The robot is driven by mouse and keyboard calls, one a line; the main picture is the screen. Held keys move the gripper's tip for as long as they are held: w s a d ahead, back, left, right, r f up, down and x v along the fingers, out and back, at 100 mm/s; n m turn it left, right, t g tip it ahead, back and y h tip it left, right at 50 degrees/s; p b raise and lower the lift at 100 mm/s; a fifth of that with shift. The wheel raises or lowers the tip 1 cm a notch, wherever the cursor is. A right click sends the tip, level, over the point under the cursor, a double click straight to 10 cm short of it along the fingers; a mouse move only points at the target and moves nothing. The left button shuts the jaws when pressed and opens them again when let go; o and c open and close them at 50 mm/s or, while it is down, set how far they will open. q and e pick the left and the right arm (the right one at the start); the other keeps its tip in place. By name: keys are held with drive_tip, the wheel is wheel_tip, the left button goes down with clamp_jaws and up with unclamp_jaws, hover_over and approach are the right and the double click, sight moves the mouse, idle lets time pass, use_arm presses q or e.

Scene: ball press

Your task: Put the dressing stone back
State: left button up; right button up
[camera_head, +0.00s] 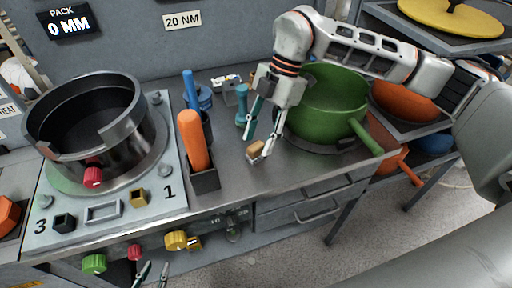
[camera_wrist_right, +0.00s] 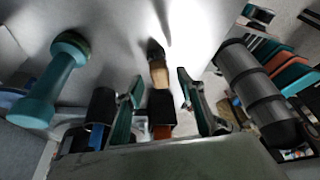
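A small tan block (camera_head: 255,149), which looks like the dressing stone, is on the grey bench between the orange handle and the green pot. In the right wrist view the tan block (camera_wrist_right: 159,74) has a dark end and shows between the fingers, with gaps on both sides. My right gripper (camera_head: 262,138) points down at the block with its teal fingers apart; they also show spread in the wrist view (camera_wrist_right: 160,105). My left gripper (camera_head: 153,274) is at the bottom edge of the head view, fingers apart and empty, below the bench front.
An orange handle (camera_head: 193,142) stands in a dark holder left of the block. A teal dumbbell-shaped tool (camera_head: 243,105) and a blue tool (camera_head: 191,88) stand behind. A green pot (camera_head: 325,105) is close on the right. A black drum (camera_head: 88,120) is on the left.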

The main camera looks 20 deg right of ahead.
drive_tip(key=v, duration=0.8)
